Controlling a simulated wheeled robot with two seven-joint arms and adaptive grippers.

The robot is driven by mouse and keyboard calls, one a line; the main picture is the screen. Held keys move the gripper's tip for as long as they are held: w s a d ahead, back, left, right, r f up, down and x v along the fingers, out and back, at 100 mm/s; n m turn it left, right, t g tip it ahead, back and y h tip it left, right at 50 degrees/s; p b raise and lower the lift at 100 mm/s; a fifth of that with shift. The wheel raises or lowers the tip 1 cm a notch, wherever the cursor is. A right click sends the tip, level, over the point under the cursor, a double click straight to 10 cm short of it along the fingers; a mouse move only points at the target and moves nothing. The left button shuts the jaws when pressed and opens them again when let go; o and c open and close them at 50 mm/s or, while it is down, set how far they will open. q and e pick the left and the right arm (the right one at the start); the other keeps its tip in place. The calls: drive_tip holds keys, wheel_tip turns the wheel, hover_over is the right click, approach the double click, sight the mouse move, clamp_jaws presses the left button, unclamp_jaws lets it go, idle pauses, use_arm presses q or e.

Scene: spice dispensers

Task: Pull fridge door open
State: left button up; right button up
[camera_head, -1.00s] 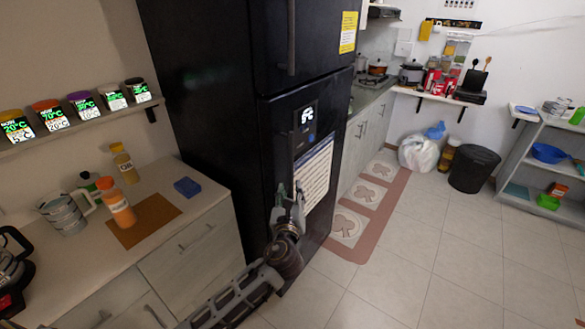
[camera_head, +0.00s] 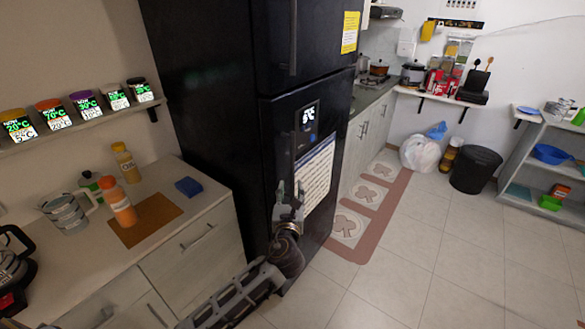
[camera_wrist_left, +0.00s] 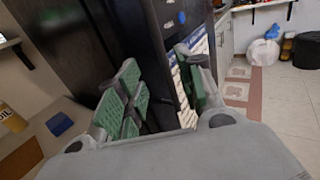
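The fridge (camera_head: 205,80) is tall and black, with an upper and a lower door, and both look closed. The lower door (camera_head: 272,150) carries a small display and a white printed sheet. My left gripper (camera_head: 288,188) is in front of the lower door, at the height of the sheet's lower part, by the dark door handle. In the left wrist view the green-padded fingers (camera_wrist_left: 160,92) are apart, with a dark vertical bar, seemingly the handle (camera_wrist_left: 178,85), between them. I cannot tell whether either pad touches it. My right gripper is not in view.
A counter (camera_head: 75,270) with bottles, a jug and a blue block (camera_head: 188,186) stands left of the fridge. A shelf of labelled jars (camera_head: 85,122) hangs above it. A patterned mat (camera_head: 345,225) lies right of the fridge. The tiled floor (camera_head: 420,260) in front is clear.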

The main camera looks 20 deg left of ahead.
sight(292, 169)
use_arm(q)
drive_tip(key=shift+p+x, duration=0.3)
drive_tip(key=shift+x, duration=6.35)
drive_tip(key=shift+c, duration=0.2)
clamp_jaws()
